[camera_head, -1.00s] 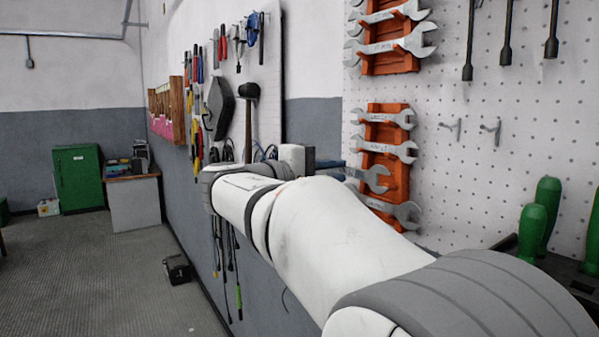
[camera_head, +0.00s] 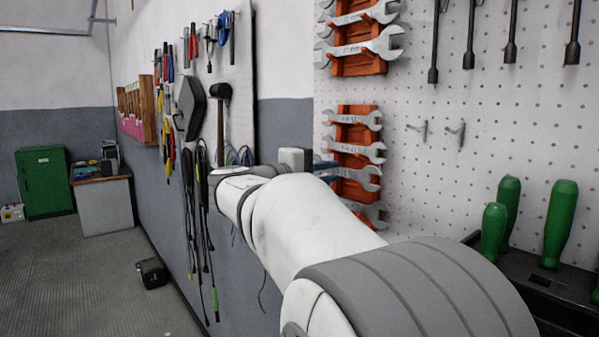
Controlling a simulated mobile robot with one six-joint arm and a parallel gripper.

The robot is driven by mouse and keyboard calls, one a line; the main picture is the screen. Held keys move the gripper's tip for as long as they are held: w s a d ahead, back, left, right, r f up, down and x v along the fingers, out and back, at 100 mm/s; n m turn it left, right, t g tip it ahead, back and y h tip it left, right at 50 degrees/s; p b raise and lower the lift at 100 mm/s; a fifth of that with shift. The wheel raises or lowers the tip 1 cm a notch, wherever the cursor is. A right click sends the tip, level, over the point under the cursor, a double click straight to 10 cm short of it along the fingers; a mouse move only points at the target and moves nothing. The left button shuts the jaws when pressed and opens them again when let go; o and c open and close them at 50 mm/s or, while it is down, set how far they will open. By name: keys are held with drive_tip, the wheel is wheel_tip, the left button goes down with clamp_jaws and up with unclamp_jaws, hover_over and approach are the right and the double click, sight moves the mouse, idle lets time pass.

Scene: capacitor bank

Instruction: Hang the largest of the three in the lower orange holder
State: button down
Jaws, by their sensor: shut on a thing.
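The lower orange holder (camera_head: 355,133) hangs on the white pegboard with several silver open-ended wrenches across it. The upper two are a wrench (camera_head: 362,120) and another below it (camera_head: 362,152). My gripper (camera_head: 322,166) is mostly hidden behind my own wrist, at the holder's left side. It appears shut on the third wrench down (camera_head: 366,177), whose right head shows in front of the holder. Its left end is hidden, and I cannot tell whether it rests in its slot. The lowest wrench (camera_head: 376,212) is partly covered by my arm.
An upper orange holder (camera_head: 355,62) with more wrenches is above. Two empty metal hooks (camera_head: 456,133) are to the right. Green-handled tools (camera_head: 560,222) stand in a dark tray at lower right. A hammer (camera_head: 221,125) and cables hang at left.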

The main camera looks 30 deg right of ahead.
drive_tip(key=shift+d+f+b, duration=0.35)
drive_tip(key=shift+d+b, duration=0.2)
drive_tip(key=shift+d, duration=0.05)
drive_tip(key=shift+d+f+b, duration=0.35)
drive_tip(key=shift+d+b, duration=0.2)
drive_tip(key=c, duration=1.3)
unclamp_jaws()
